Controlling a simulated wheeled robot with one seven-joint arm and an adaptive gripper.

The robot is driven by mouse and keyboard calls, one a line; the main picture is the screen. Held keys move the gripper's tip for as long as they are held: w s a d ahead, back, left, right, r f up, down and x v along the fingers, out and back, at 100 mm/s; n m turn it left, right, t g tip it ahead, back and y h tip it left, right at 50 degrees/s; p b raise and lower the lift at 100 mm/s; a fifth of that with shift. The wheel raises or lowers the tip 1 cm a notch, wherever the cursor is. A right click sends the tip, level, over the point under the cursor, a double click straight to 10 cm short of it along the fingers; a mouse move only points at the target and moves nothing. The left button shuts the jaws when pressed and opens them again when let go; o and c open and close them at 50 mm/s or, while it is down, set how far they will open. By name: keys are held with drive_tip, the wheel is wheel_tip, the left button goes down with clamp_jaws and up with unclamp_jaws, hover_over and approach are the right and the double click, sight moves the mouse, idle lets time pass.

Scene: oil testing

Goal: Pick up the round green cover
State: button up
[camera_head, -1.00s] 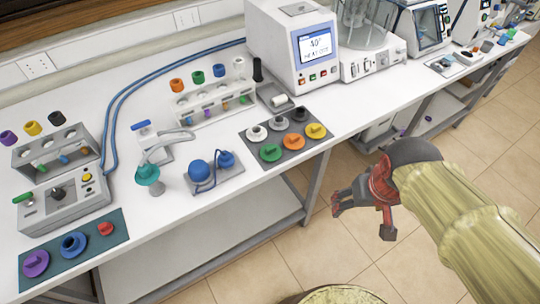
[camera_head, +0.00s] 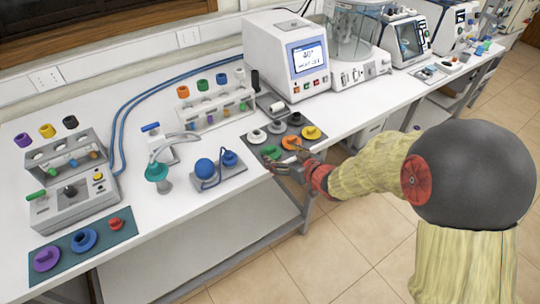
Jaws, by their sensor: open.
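The round green cover (camera_head: 270,151) lies at the front left of a dark mat (camera_head: 251,149) on the white bench. Orange (camera_head: 291,142) and yellow (camera_head: 312,132) covers lie to its right. White, grey and dark ones form the row behind. My gripper (camera_head: 284,160) is at the bench's front edge, just in front of the green and orange covers. It is open and holds nothing that I can see. Its fingers partly overlap the mat's front edge. I cannot tell whether a finger touches a cover.
A blue round-bodied device (camera_head: 204,168) stands left of the mat. A tube rack (camera_head: 217,108) with coloured caps stands behind it. A white machine with a screen (camera_head: 287,55) stands behind the mat. Another mat (camera_head: 62,262) with purple, blue and red pieces lies front left.

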sight(271, 148)
drive_tip(key=shift+w+a+r, duration=0.15)
drive_tip(key=shift+a+r, duration=0.15)
drive_tip(key=shift+w+a, duration=0.15)
drive_tip(key=shift+w, duration=0.05)
drive_tip(key=b+x, duration=0.1)
drive_tip(key=x, duration=0.1)
drive_tip(key=b+x, duration=0.1)
drive_tip(key=x, duration=0.1)
drive_tip(key=f+b+x, duration=0.1)
drive_tip(key=x, duration=0.1)
drive_tip(key=shift+d, duration=0.25)
drive_tip(key=shift+w+a+f, duration=0.1)
drive_tip(key=shift+w+a, duration=0.2)
drive_tip(key=shift+w, duration=0.1)
drive_tip(key=shift+c, duration=0.9)
drive_tip(key=c, duration=1.4)
